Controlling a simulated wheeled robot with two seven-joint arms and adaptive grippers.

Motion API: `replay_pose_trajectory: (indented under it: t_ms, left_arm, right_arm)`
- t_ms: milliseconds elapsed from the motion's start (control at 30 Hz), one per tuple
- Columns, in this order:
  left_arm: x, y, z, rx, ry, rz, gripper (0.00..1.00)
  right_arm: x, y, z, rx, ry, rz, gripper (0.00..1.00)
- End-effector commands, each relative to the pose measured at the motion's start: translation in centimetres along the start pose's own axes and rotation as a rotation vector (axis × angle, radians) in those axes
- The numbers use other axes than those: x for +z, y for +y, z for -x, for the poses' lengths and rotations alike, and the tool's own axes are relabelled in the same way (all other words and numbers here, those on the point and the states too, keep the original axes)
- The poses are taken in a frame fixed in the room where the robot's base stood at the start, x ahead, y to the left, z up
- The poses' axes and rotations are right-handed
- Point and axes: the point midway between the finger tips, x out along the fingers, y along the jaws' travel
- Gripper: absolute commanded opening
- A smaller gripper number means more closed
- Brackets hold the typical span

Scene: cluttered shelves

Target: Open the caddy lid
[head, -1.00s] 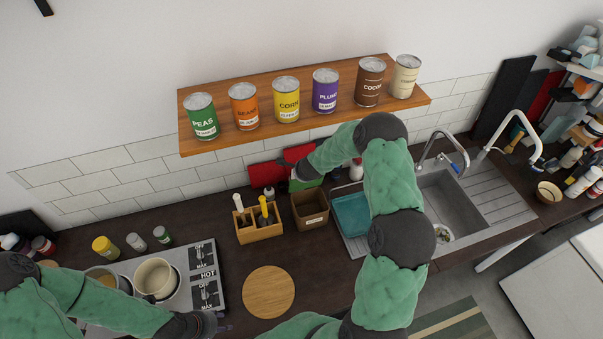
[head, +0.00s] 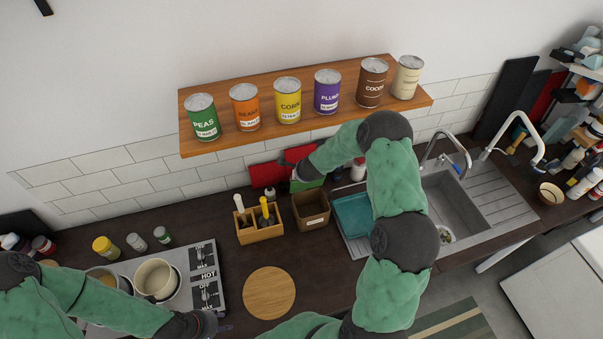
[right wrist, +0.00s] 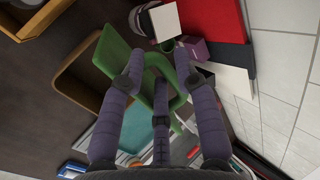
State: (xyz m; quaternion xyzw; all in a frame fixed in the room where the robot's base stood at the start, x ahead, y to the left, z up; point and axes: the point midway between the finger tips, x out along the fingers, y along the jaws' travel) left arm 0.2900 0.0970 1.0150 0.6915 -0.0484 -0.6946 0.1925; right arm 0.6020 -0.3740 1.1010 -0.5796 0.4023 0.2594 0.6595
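A teal tub (head: 352,215) and sink (head: 455,205) lie right. A red panel (head: 266,175) is behind. A shelf (head: 300,134) with several cans hangs above.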

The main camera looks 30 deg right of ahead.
Motion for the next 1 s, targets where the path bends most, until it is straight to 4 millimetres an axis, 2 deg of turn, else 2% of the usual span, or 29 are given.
replay_pose_trajectory:
  t_ms: [33,500,700,1000]
  left_arm:
    - [0.0,0.0,0.1,0.0,0.0,0.0,0.4]
    - [0.0,0.0,0.1,0.0,0.0,0.0,0.4]
    - [0.0,0.0,0.1,0.0,0.0,0.0,0.4]
    - [0.0,0.0,0.1,0.0,0.0,0.0,0.4]
  right_arm:
    - [-0.6,-1.8,1.4,-0.032,0.013,0.003,0.3]
    - [-0.2,-0.5,9.2,-0.011,0.004,-0.001,0.3]
    - [-0.2,-0.2,10.4,-0.007,0.003,-0.001,0.3]
    - [-0.2,-0.2,10.5,-0.005,0.002,-0.001,0.3]
